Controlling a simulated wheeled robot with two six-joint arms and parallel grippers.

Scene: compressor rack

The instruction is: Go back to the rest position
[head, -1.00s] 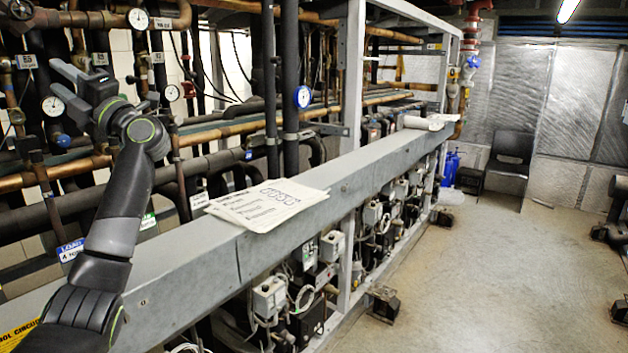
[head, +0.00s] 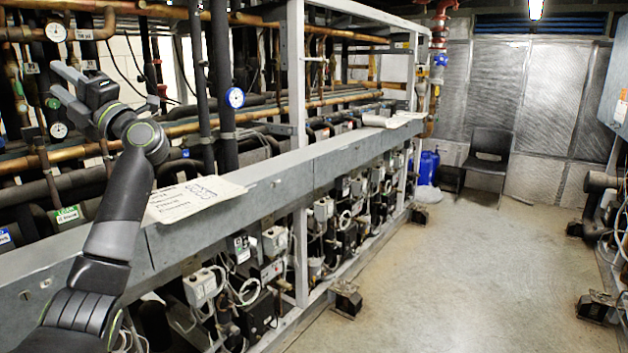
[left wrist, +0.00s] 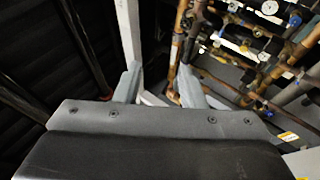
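My left gripper (head: 72,85) is raised at the left of the head view, in front of the pipes of the compressor rack (head: 330,150). Its two fingers are spread apart with nothing between them. In the left wrist view the fingers of the left gripper (left wrist: 158,85) also stand apart and empty, with the dark ceiling and rack pipes behind them. My right gripper does not show in either view.
A grey beam (head: 270,172) runs along the rack with paper sheets (head: 195,197) on it. A black chair (head: 488,152) and blue containers (head: 428,166) stand at the far end. Pipework (head: 603,195) is at the right. The floor (head: 470,260) between is clear.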

